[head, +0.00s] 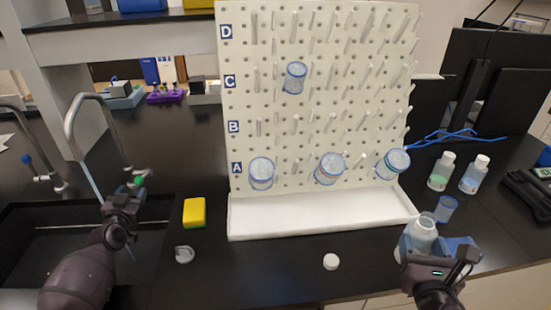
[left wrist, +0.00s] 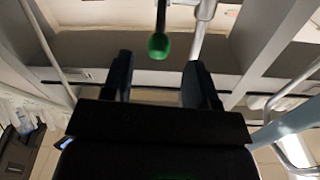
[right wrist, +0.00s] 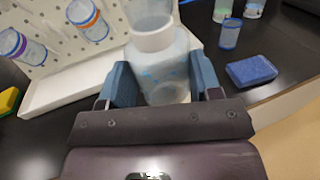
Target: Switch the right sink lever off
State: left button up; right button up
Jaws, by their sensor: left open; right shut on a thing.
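The right sink tap (head: 85,98) is a tall silver gooseneck with a green-tipped lever (head: 138,181). A pale blue streak, apparently water, runs down from its spout (head: 92,183). My left gripper (head: 124,194) is open and empty, just below and in front of the lever. In the left wrist view the green tip (left wrist: 158,45) shows ahead, between the two open fingers (left wrist: 158,75) and apart from them. My right gripper (right wrist: 158,85) is shut on a clear bottle with a white neck band (right wrist: 163,68), held at the front right of the bench (head: 420,236).
A second tap with a blue-tipped lever (head: 28,160) stands at the far left. A yellow sponge (head: 194,212) and a grey ring-shaped piece (head: 184,254) lie right of the sink. A white pegboard (head: 270,110) with beakers stands mid-bench. A white cap (head: 331,261) lies in front.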

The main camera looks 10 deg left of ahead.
aim_at(140, 179)
pick_arm(q)
jog(key=shift+b+x, duration=0.65)
jog(key=shift+x, duration=2.85)
jog(key=shift+c, duration=0.3)
grip_shut()
